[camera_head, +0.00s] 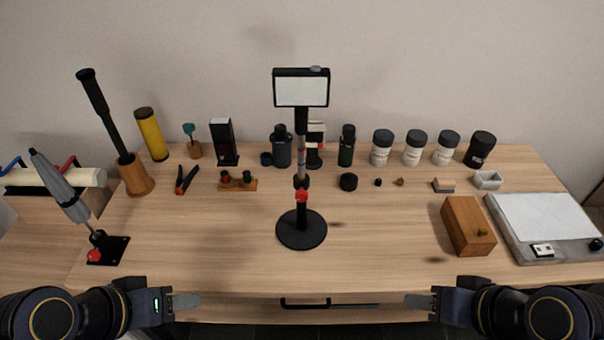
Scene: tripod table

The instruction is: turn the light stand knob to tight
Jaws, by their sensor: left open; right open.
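The light stand (301,215) stands upright in the middle of the table on a round black base. A rectangular light panel (301,88) sits at its top. Its red knob (302,196) is low on the pole, just above the base; how tight it is cannot be told. My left gripper (188,302) is open and empty at the table's front edge, left of and nearer than the stand. My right gripper (420,301) is open and empty at the front edge, right of the stand. Both are apart from the knob.
A grey device with a red knob (94,256) stands on a black plate at the left. A wooden box (467,228) and a white-topped tray (541,215) are at the right. Bottles and jars (382,148) line the back. The table (360,255) is clear around the stand's front.

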